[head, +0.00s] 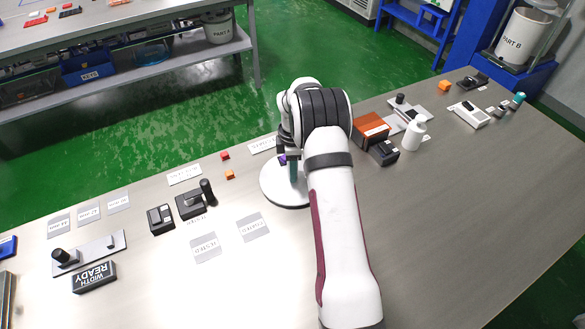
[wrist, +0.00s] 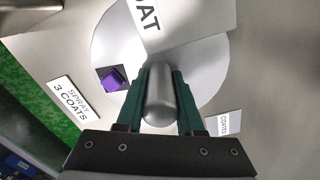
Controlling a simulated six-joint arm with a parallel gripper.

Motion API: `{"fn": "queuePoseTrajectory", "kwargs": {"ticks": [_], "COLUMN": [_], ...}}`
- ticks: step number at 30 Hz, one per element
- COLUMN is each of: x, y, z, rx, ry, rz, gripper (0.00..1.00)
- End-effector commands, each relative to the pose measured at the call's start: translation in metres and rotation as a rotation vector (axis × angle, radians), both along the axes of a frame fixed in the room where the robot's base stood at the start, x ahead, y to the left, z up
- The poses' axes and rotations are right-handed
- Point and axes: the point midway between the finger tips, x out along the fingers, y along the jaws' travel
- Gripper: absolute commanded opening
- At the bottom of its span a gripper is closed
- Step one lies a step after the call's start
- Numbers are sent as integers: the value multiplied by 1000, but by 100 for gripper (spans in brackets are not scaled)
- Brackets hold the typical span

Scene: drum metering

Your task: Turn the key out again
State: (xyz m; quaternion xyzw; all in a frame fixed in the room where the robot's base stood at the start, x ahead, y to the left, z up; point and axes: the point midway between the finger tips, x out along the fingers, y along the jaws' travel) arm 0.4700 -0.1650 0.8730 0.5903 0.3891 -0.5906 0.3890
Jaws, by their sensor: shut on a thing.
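My gripper (head: 291,170) is over the round white disc (head: 273,198) at the middle of the bench. In the wrist view, its two green fingers are shut on a grey rounded cylinder (wrist: 160,101), one finger on each side. Part of the disc (wrist: 208,72) shows behind them. A purple cube (wrist: 113,79) sits in a dark holder on the disc, left of the fingers and apart from them. No part is clearly recognisable as a key. The lower end of the cylinder and its contact with the disc are hard to see.
A "SPRAY 3 COATS" label (wrist: 74,98) and a "COATED" label (wrist: 230,122) lie beside the disc. Left stands a dark device with a black knob (head: 190,204). The right front bench is clear.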

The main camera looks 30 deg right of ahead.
Motion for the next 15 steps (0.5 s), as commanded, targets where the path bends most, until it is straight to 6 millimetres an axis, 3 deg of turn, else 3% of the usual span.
{"fn": "queuePoseTrajectory", "kwargs": {"ticks": [15], "x": [1], "y": [0], "z": [2], "rx": [2], "ry": [-2], "rz": [138], "gripper": [0]}}
